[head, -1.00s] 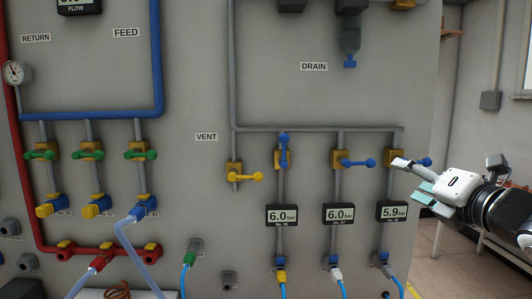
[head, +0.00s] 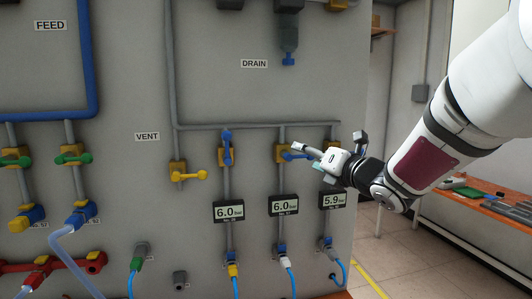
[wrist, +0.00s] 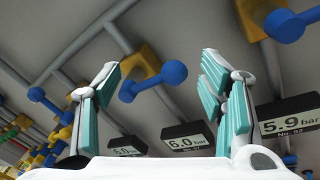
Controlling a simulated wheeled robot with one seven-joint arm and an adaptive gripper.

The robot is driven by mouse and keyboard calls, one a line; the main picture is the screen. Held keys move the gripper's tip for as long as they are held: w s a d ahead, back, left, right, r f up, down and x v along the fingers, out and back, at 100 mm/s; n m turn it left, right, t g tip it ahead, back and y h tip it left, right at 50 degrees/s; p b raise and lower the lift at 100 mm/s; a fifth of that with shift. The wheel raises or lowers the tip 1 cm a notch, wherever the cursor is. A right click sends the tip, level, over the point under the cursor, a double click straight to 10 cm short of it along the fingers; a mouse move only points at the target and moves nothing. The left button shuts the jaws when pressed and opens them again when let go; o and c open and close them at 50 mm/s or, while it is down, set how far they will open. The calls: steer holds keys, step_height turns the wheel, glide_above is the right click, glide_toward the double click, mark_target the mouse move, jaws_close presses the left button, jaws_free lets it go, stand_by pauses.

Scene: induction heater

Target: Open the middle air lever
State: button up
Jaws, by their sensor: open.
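The middle air lever (head: 294,156) is a blue handle on a yellow valve block, lying sideways to the right across its grey pipe. In the wrist view the middle lever (wrist: 152,80) shows between my two fingers, ahead of them. My gripper (head: 309,158) is open and empty, just right of this lever; touching is not visible. The left air lever (head: 227,148) stands upright along its pipe. The right air lever is hidden behind my gripper in the head view; in the wrist view the right lever (wrist: 283,23) is at upper right, pointing sideways.
Pressure displays (head: 284,205) sit below the valves, close under my gripper. A yellow vent lever (head: 189,175) points right, further left. Blue hoses (head: 291,275) hang at the bottom. The panel's right edge is near my wrist. An orange workbench (head: 480,205) stands at the right.

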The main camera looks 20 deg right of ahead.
steer(key=shift+w+a, duration=0.25)
steer(key=shift+w, duration=0.75)
